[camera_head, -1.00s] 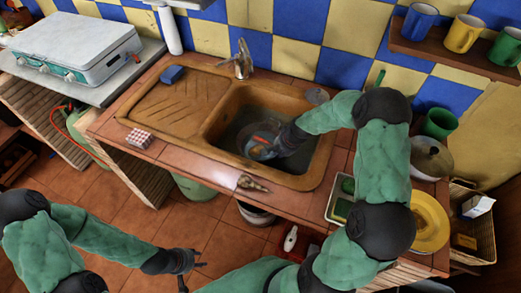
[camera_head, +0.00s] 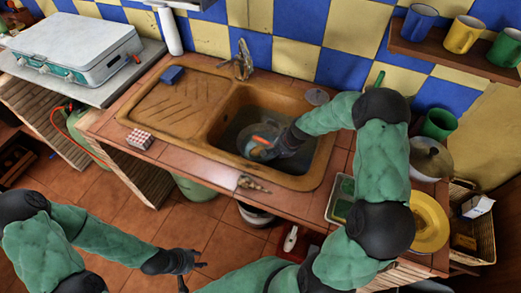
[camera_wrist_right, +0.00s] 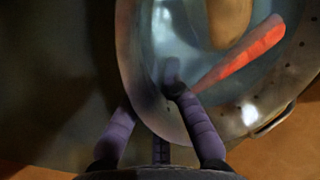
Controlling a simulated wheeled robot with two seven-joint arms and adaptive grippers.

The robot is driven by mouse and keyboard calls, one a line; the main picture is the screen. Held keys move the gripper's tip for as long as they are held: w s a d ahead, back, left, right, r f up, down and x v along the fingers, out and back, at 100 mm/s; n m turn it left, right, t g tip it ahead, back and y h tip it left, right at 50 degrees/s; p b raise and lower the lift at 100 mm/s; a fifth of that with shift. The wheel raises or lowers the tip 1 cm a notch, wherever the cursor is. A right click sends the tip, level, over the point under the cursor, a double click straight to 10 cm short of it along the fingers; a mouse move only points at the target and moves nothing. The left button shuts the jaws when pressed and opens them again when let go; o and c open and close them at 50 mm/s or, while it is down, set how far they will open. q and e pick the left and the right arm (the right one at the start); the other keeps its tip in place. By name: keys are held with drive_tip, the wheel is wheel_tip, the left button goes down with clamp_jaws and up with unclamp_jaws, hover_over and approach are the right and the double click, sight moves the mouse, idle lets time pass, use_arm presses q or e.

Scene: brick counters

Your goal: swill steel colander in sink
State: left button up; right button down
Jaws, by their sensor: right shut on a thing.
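The steel colander (camera_head: 253,152) is down in the basin of the brown sink (camera_head: 210,133), over dark water. My right gripper (camera_head: 272,152) reaches into the basin from the right and is shut on the colander's rim. In the right wrist view the rim of the colander (camera_wrist_right: 238,122) passes between the fingers of the right gripper (camera_wrist_right: 150,105). An orange-red strip (camera_wrist_right: 240,55) and a tan rounded shape (camera_wrist_right: 228,22) show inside or over the bowl; I cannot tell what they are. My left gripper (camera_head: 195,277) is open and empty, low over the floor in front of the counter.
The tap (camera_head: 242,60) stands behind the basin. A checkered box (camera_head: 139,138) and a small brass-coloured item (camera_head: 253,184) lie on the front edge.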

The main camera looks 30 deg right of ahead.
drive_tip(key=shift+f, duration=0.1)
idle(0.3)
drive_tip(key=shift+f+b, duration=0.35)
drive_tip(key=shift+f, duration=0.1)
drive_tip(key=shift+r+p, duration=4.15)
drive_tip(key=shift+r, duration=0.95)
wheel_tip(320, 180, up, 10)
drive_tip(key=p, duration=0.8)
